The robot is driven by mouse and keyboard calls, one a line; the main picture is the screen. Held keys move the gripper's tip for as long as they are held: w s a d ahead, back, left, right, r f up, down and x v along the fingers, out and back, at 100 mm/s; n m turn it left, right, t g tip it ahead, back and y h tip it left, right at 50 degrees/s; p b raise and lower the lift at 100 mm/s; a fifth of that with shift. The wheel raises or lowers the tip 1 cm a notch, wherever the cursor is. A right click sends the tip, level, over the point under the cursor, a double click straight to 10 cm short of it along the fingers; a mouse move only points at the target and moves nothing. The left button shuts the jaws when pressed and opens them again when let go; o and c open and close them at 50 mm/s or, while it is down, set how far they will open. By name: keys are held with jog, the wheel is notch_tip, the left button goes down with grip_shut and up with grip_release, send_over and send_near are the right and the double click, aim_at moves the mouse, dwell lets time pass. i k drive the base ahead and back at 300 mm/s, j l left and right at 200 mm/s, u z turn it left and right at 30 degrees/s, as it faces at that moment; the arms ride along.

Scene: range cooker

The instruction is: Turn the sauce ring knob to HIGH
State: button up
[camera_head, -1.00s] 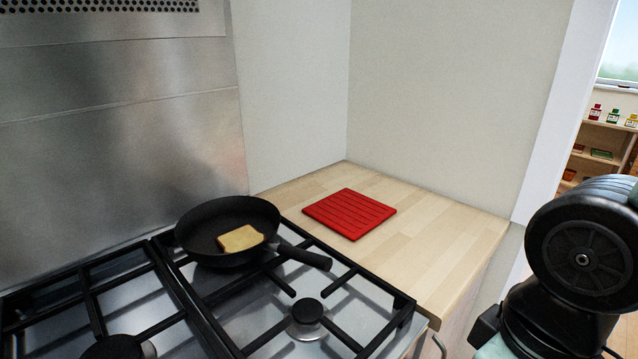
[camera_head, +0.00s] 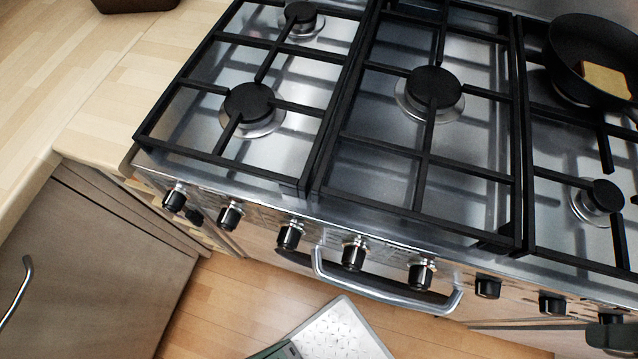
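A row of black control knobs runs along the cooker's front panel, from the left knob (camera_head: 173,200) past a middle knob (camera_head: 354,253) to the right knob (camera_head: 552,302). The markings by the knobs are too small to read, so I cannot tell which is the sauce ring knob or where it points. The left and middle knobs have bright collars. The range cooker (camera_head: 330,213) has several burners, including a large central burner (camera_head: 434,88) and a small right burner (camera_head: 605,195). My gripper is not in view.
A black frying pan (camera_head: 562,42) holding a bread slice (camera_head: 606,80) stands on the right grate. A curved metal oven handle (camera_head: 388,296) sticks out below the middle knobs. A wooden worktop (camera_head: 110,130) and cabinet (camera_head: 90,270) lie to the left. Wooden floor (camera_head: 235,300) shows in front.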

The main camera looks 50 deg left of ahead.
aim_at(354, 253)
jog(key=u, duration=1.5)
